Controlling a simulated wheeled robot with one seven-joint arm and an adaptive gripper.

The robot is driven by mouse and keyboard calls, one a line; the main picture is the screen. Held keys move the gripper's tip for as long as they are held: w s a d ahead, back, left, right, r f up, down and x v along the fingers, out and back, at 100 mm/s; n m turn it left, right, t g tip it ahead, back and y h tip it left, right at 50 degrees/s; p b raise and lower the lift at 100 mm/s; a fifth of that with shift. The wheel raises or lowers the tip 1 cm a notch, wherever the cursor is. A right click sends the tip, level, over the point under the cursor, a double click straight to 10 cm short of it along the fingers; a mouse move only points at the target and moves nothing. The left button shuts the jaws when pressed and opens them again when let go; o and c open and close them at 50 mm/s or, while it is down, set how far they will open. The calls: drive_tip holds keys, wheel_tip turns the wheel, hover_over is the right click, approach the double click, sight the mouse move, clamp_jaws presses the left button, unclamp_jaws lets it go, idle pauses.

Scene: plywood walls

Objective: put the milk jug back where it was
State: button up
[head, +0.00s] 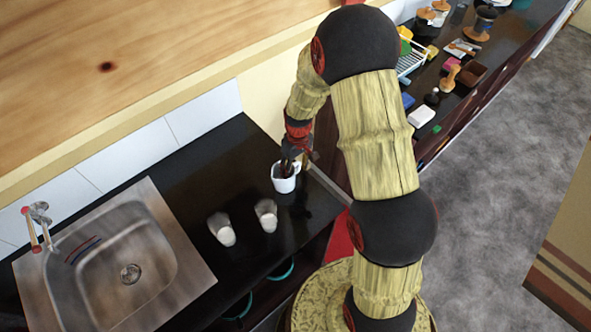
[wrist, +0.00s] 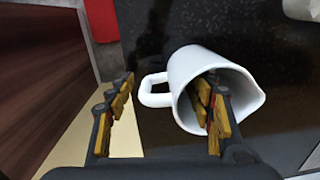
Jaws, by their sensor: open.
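The white milk jug (head: 284,183) stands on the black counter (head: 240,160), near its right end. My gripper (head: 290,156) is at the jug's top, coming from above. In the wrist view, my gripper (wrist: 167,84) is open. One finger reaches over or into the mouth of the jug (wrist: 200,62), and the other is outside, left of the handle. The handle and near wall lie between the fingers. The spout points right. I cannot tell whether either finger touches the jug.
Two glasses (head: 222,229) (head: 266,215) stand on the counter left of and nearer than the jug. A steel sink (head: 185,255) with a tap (head: 38,213) is at left. A second counter at right holds a dish rack (head: 410,62), a white block (head: 421,116) and several small items.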

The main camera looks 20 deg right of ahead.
drive_tip(key=r, duration=1.1)
drive_tip(key=shift+d+r+p, duration=0.1)
drive_tip(key=shift+d+p, duration=0.15)
drive_tip(key=shift+p, duration=0.15)
drive_tip(key=s+a+r+m+t, duration=0.1)
drive_tip(key=s+a+r, duration=0.1)
drive_tip(key=s+r, duration=0.5)
drive_tip(key=s+a+r+m+t, duration=0.1)
drive_tip(key=s+r+t, duration=0.1)
drive_tip(key=r, duration=0.9)
drive_tip(key=s+a+r+t, duration=0.1)
drive_tip(key=s+r, duration=0.2)
drive_tip(key=s, duration=0.4)
drive_tip(key=s+a+r+m+t, duration=0.1)
drive_tip(key=s+r, duration=0.3)
drive_tip(key=s, duration=0.3)
drive_tip(key=shift+s+a+t, duration=0.15)
drive_tip(key=shift+s+t, duration=0.05)
drive_tip(key=shift+t, duration=0.1)
drive_tip(key=shift+f, duration=0.1)
wheel_tip(320, 180, down, 10)
drive_tip(key=b, duration=1)
